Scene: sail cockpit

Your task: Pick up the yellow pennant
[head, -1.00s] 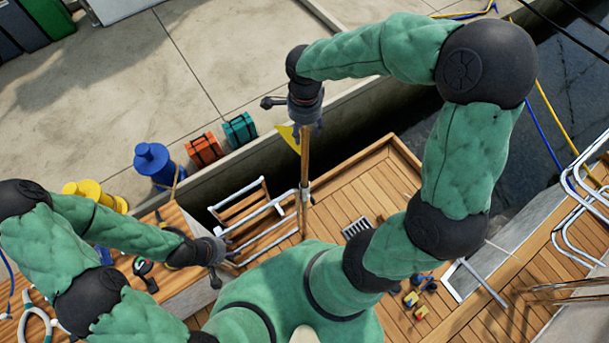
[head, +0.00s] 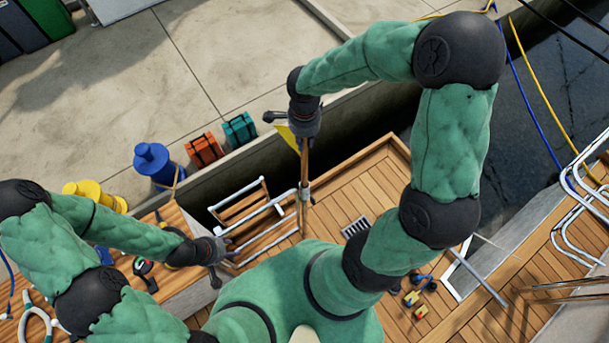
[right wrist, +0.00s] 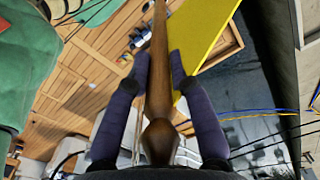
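The yellow pennant (head: 286,137) hangs near the top of an upright wooden staff (head: 304,165) at the stern. In the right wrist view, the pennant (right wrist: 212,42) spreads to the right of the staff (right wrist: 159,60). My right gripper (head: 302,130) is at the top of the staff. In its wrist view the gripper (right wrist: 159,62) has one finger on each side of the staff, with narrow gaps showing, so it looks open. The right finger overlaps the pennant's edge. My left gripper (head: 215,272) is at the lower left, away from the staff; its fingers are unclear.
A folding boarding ladder (head: 245,215) stands left of the staff. Blue (head: 152,163) and yellow (head: 92,192) bollards and orange (head: 204,150) and teal (head: 240,130) cases are on the quay. A metal rail (head: 585,190) is at right. The wooden deck (head: 375,185) has free room.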

